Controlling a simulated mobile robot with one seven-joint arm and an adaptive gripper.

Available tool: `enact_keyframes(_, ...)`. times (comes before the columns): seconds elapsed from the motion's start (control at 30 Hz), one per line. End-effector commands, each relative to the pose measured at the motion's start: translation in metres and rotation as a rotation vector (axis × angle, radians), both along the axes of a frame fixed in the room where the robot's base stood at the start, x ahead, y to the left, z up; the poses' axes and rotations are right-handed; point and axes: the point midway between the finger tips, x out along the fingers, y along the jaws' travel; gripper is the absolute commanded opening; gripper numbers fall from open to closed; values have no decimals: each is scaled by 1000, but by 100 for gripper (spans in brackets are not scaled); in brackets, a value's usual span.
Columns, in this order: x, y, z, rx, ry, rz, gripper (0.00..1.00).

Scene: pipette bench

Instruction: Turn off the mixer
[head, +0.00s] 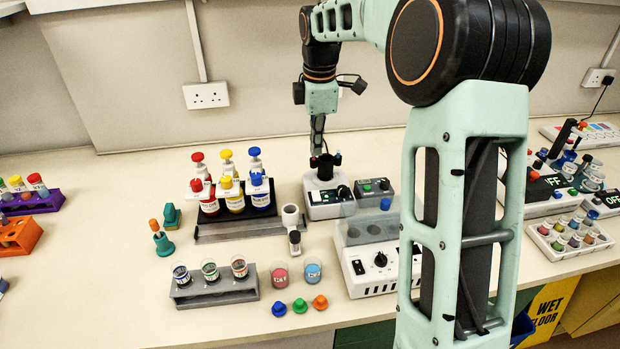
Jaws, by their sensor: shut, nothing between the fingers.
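The white device with a black cup on top, which looks like the mixer (319,204), stands at the back middle of the bench in the head view. It has a dark front panel with a small green mark near its right side; the switch position is too small to tell. My gripper (318,147) points down just above the black cup (325,168), fingers together and empty. I cannot tell whether the fingertips touch the cup.
A grey control box (374,189) stands right of the mixer. A white unit with knobs (372,273) stands in front, partly behind my arm. A rack of colored dispensers (240,222) is to the left. A grey tube rack (214,290) and beakers (279,273) are nearer. The left bench has free room.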

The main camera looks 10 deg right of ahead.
Motion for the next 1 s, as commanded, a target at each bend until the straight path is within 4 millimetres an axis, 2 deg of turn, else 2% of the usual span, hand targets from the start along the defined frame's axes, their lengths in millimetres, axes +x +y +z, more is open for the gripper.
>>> enact_keyframes(0.4, 2, -2, 0, 0, 0, 0, 0)
enact_keyframes(0.53, 2, -2, -7, 0, 2, 0, 0)
enact_keyframes(0.67, 4, -2, -26, 0, 5, 1, 0)
enact_keyframes(1.0, 13, -2, -97, 0, 4, 0, 0)
